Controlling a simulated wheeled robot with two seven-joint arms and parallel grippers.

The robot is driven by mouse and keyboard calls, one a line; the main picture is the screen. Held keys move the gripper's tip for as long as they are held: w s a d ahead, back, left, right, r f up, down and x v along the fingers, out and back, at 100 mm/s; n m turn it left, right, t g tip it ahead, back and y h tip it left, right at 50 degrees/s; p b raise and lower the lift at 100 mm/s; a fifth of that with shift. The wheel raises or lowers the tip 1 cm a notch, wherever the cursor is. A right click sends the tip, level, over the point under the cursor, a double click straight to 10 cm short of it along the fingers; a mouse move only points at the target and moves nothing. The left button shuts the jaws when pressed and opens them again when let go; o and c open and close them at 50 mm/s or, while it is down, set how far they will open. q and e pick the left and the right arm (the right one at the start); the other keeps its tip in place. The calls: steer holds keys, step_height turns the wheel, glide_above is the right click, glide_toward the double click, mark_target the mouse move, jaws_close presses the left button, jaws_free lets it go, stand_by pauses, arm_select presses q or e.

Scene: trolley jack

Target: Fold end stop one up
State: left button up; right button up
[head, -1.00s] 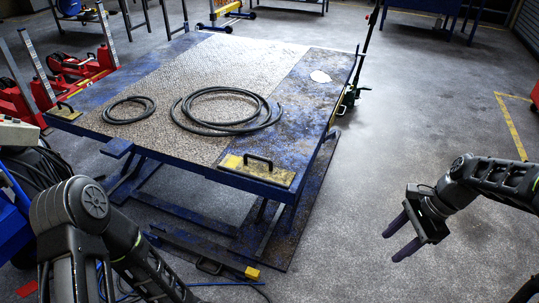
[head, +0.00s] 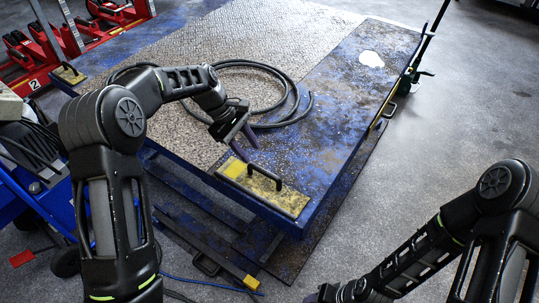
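A yellow, worn end stop plate with a black handle (head: 264,188) lies flat on the near right corner of the blue lift table (head: 345,130). A second yellow end stop with a black handle (head: 69,74) lies flat at the table's left corner. Which one is end stop one cannot be told. My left gripper (head: 245,146) is above the table's near edge, just behind the near end stop. Its two dark fingers point down and are apart, with nothing seen between them. My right gripper (head: 318,295) is low at the bottom edge, mostly cut off.
A black hose (head: 290,90) lies coiled on the table behind my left gripper. A pedal bar with a yellow end (head: 250,282) is on the floor below the table. Red jacks (head: 100,20) stand at the upper left.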

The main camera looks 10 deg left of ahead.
mark_target(262, 170)
arm_select(q)
steer(key=shift+p+x, duration=0.55)
steer(key=shift+x, duration=3.35)
steer(key=shift+s, duration=0.1)
jaws_close()
